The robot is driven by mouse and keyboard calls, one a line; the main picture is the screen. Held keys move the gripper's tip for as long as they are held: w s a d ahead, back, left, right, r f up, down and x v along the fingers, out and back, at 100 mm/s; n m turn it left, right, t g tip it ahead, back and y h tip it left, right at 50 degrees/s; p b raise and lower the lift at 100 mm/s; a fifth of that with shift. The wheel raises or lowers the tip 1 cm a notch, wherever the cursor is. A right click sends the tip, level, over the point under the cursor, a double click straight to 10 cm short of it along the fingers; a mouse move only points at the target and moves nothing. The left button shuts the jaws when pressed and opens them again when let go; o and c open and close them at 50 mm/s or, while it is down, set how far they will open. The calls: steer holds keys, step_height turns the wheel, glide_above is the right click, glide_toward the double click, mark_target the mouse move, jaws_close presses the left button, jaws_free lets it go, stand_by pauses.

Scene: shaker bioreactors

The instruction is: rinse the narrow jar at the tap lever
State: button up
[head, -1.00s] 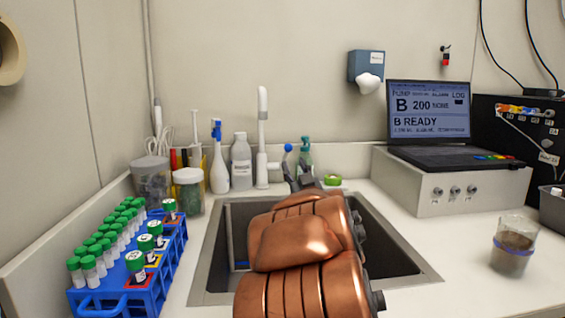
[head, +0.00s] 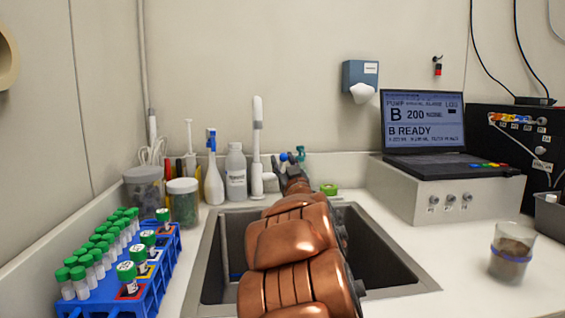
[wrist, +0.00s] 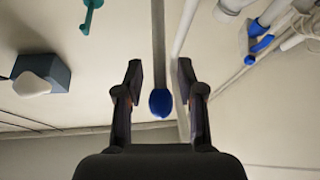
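A blue ball-ended lever (wrist: 159,102) lies between the fingers of my gripper (wrist: 159,68) in the wrist view, with a gap on both sides. The fingers are open and hold nothing. In the head view my gripper (head: 291,165) is small and partly hidden behind my arm, beside the white tap (head: 257,150) at the back of the sink. A blue ball (head: 283,157) shows at its fingertips. A clear jar with brown contents and a blue band (head: 511,252) stands upright on the counter at right, away from the gripper. I cannot tell whether it is the narrow jar.
The sink (head: 390,291) lies under my arm. A blue rack (head: 150,286) of green-capped tubes is at left. Lidded jars (head: 183,203) and bottles (head: 236,175) line the back left. A laptop (head: 424,125) sits on a box at right. A dispenser (head: 360,80) hangs above.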

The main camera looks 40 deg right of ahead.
steer(key=shift+w+d+r, duration=0.15)
steer(key=shift+w+d, duration=0.05)
steer(key=shift+w, duration=0.1)
jaws_close()
stand_by(0.6)
